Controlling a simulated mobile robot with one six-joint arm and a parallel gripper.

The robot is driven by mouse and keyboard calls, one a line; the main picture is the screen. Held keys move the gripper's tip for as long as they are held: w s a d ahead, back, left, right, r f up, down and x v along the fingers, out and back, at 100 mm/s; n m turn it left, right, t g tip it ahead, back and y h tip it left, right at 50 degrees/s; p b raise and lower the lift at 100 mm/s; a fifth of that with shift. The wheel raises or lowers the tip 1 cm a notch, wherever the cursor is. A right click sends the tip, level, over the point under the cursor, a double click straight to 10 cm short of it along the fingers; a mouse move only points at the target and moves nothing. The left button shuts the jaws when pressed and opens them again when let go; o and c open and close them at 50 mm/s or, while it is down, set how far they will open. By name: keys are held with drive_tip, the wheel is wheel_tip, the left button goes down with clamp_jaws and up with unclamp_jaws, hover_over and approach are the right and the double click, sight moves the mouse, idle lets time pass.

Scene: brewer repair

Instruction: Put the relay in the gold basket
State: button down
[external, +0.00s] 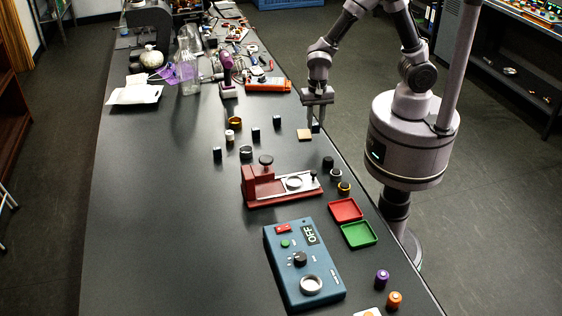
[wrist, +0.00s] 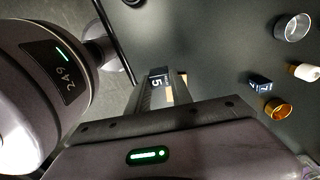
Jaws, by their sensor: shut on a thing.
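My gripper (external: 315,124) is shut on a small dark block, which I take to be the relay (wrist: 157,79), with a white 5 on its face. In the external view the gripper is at the right edge of the table, beside a small wooden piece (external: 304,134). The gold basket (external: 235,121) is a short open gold cup standing on the table to the left of the gripper. In the wrist view the gold basket (wrist: 278,108) is at the right, apart from the gripper.
A silver basket (external: 246,152), a small white-topped cylinder (external: 229,135) and several dark blocks (external: 255,134) stand around the gold basket. A red press (external: 280,184), red tray (external: 346,210), green tray (external: 359,234) and blue OFF box (external: 303,262) are nearer.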

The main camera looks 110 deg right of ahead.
drive_tip(key=w+d+r+m+p, duration=0.35)
drive_tip(key=w+d+p, duration=0.35)
drive_tip(key=w+d, duration=0.45)
drive_tip(key=w+d+r+m+p, duration=0.35)
drive_tip(key=w+d+p, duration=0.45)
drive_tip(key=w, duration=0.6)
drive_tip(key=shift+m, duration=0.4)
drive_tip(key=f+b, duration=0.3)
drive_tip(key=b, duration=0.2)
drive_tip(key=f+b, duration=0.4)
drive_tip(key=b, duration=0.1)
drive_tip(key=d+f+b, duration=0.1)
drive_tip(key=f+b, duration=0.3)
drive_tip(key=b, duration=0.1)
drive_tip(key=shift+f, duration=0.25)
drive_tip(key=shift+r, duration=0.1)
drive_tip(key=c, duration=1.1)
unclamp_jaws()
drive_tip(key=shift+o, duration=0.2)
